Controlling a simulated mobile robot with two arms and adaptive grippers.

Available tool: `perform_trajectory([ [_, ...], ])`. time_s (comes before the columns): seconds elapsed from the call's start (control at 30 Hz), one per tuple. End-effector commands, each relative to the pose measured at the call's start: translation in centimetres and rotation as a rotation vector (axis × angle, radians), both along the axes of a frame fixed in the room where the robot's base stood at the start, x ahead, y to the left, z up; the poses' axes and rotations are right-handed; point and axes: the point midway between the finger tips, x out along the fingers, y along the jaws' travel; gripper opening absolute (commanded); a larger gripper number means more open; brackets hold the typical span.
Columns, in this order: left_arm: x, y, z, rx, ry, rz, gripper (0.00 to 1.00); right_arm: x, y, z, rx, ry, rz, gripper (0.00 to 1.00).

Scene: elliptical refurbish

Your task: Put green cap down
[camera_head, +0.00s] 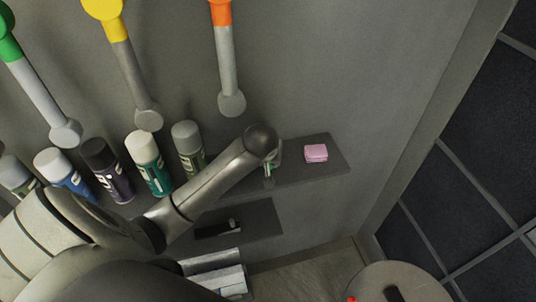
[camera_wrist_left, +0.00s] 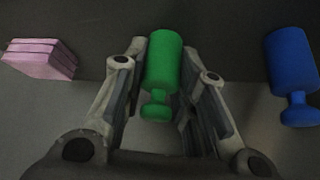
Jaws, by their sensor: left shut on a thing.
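The green cap (camera_wrist_left: 164,62), a cylinder with a narrow neck and small knob, sits between the two fingers of my left gripper (camera_wrist_left: 166,74) in the left wrist view. The fingers are shut on it. In the head view my left gripper (camera_head: 270,171) is over the grey wall shelf (camera_head: 312,175), left of a pink block. The cap is mostly hidden there by my arm. Whether the cap touches the shelf is hard to tell. My right gripper is not in view.
A pink layered block (camera_head: 316,153) lies on the shelf's right part; it also shows in the left wrist view (camera_wrist_left: 40,58). A blue cap (camera_wrist_left: 291,72) stands at the right there. Several spray cans (camera_head: 148,162) line the shelf's left. A lower shelf (camera_head: 258,221) holds a dark object.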

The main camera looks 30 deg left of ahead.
Motion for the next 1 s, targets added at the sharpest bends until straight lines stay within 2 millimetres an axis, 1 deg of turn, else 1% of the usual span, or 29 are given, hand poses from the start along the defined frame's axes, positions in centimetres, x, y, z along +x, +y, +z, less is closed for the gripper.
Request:
perform_trajectory([
  [0.07, 0.0, 0.0, -0.3, 0.000, 0.001, 0.001, 0.15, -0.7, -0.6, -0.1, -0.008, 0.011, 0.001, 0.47],
  [0.1, 0.0, 0.1, -0.3, 0.000, 0.001, 0.001, 0.28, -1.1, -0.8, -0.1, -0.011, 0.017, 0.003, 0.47],
  [0.2, 0.0, 0.1, -0.3, 0.001, 0.000, 0.001, 0.41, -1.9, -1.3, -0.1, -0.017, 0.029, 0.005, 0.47],
  [0.27, 0.0, 0.1, -0.3, 0.001, 0.000, 0.001, 0.48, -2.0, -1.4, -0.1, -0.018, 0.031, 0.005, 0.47],
  [0.57, 0.0, 0.1, -0.2, 0.001, -0.001, 0.001, 0.48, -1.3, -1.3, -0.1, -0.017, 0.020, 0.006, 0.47],
  [0.73, -0.2, -0.1, 0.8, 0.000, -0.002, -0.001, 0.48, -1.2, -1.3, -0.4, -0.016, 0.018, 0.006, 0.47],
  [0.87, -1.2, -0.7, 2.5, 0.000, -0.005, -0.002, 0.48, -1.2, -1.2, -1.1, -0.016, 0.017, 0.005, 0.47],
  [1.0, -2.7, -1.5, 5.3, -0.001, -0.007, -0.003, 0.48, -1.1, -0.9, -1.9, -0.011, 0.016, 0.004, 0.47],
])
